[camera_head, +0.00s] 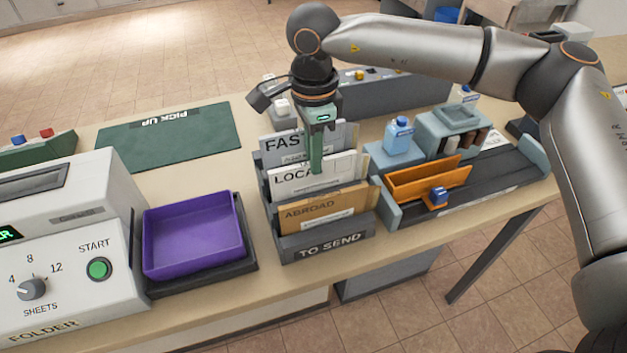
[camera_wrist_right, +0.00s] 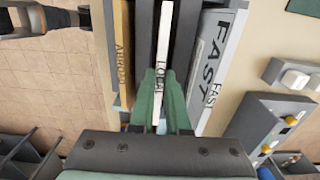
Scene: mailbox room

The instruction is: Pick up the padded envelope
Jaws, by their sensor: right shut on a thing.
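A dark sorter (camera_head: 290,254) marked TO SEND stands on the counter. It holds a grey piece marked FAST (camera_head: 285,142) at the back, a white one marked LOCAL (camera_head: 342,165) in the middle and a brown one marked ABROAD (camera_head: 298,214) in front. I cannot tell for sure which is the padded envelope. My right gripper (camera_head: 316,168) points down into the sorter, shut on the white LOCAL piece. In the right wrist view the green fingers (camera_wrist_right: 163,88) flank the white LOCAL piece (camera_wrist_right: 166,40), between brown ABROAD (camera_wrist_right: 122,45) and grey FAST (camera_wrist_right: 222,65). My left gripper is out of view.
A purple tray (camera_head: 193,235) and a white folder machine (camera_head: 70,260) stand left of the sorter. An orange tray (camera_head: 428,182), a blue bottle (camera_head: 399,135) and a grey-blue holder (camera_head: 452,125) stand to its right. A green PICK UP mat (camera_head: 170,140) lies clear behind.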

